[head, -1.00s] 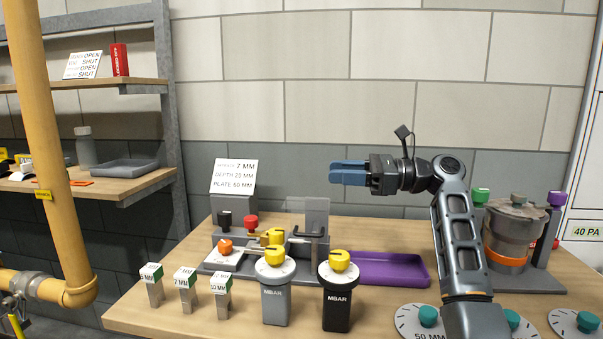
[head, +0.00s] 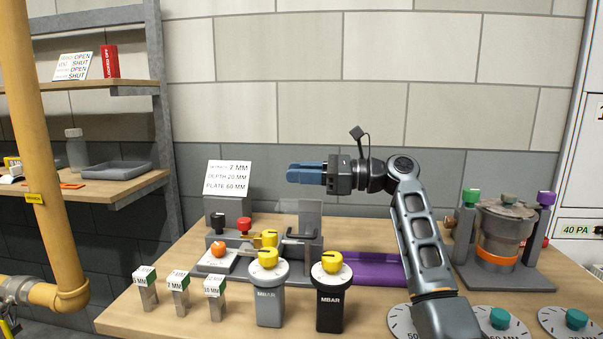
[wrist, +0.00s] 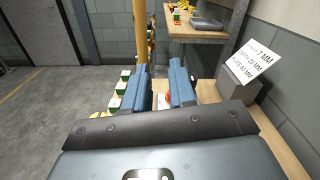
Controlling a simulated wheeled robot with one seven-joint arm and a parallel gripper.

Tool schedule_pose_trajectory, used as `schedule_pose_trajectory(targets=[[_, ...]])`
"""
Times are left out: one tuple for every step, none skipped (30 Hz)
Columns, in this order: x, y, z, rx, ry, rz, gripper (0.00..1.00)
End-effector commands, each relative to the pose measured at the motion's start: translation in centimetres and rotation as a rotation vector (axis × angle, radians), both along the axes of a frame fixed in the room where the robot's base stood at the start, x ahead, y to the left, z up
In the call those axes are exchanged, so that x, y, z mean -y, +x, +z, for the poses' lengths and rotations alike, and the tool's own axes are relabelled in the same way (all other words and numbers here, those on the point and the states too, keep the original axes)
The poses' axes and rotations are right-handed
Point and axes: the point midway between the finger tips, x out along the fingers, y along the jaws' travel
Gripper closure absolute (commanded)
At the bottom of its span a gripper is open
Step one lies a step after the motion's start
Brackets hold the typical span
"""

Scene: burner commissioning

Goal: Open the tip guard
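The test fixture (head: 225,262) is a grey stand on the table, left of centre in the head view. A clear panel (head: 286,212) stands on it beside a grey upright (head: 310,220) with a dark bent handle (head: 301,238); this looks like the tip guard, standing upright. A burner with an orange knob (head: 218,249) and brass parts sits left of the panel, partly hidden by a yellow-knobbed gauge. My gripper (head: 292,173) is above and behind the fixture, pointing left, touching nothing. In the wrist view its blue fingers (wrist: 157,75) are apart and empty.
Two yellow-knobbed MBAR posts (head: 268,300) stand in front of the fixture, with several small labelled blocks (head: 178,293) left of them. A purple tray (head: 375,270) lies right. A sign (head: 229,178) stands behind. A yellow pipe (head: 40,150) rises at left.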

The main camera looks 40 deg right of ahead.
Motion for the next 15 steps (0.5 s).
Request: schedule_pose_trajectory(targets=[[0.01, 0.00, 0.01, 0.000, 0.000, 0.000, 0.80], [0.02, -0.01, 0.01, 0.000, 0.000, 0.000, 0.83], [0.02, -0.01, 0.01, 0.000, 0.000, 0.000, 0.87], [0.02, -0.01, 0.01, 0.000, 0.000, 0.000, 0.90], [0.02, -0.01, 0.01, 0.000, 0.000, 0.000, 0.93], [0.02, -0.01, 0.01, 0.000, 0.000, 0.000, 0.97], [0.02, -0.02, 0.01, 0.000, 0.000, 0.000, 0.99], [0.02, -0.02, 0.01, 0.000, 0.000, 0.000, 1.00], [0.02, -0.02, 0.01, 0.000, 0.000, 0.000, 1.00], [0.02, -0.02, 0.01, 0.000, 0.000, 0.000, 1.00], [0.02, -0.02, 0.01, 0.000, 0.000, 0.000, 1.00], [0.02, -0.02, 0.01, 0.000, 0.000, 0.000, 1.00], [0.02, -0.02, 0.01, 0.000, 0.000, 0.000, 1.00], [0.02, -0.02, 0.01, 0.000, 0.000, 0.000, 1.00], [0.02, -0.02, 0.01, 0.000, 0.000, 0.000, 1.00]])
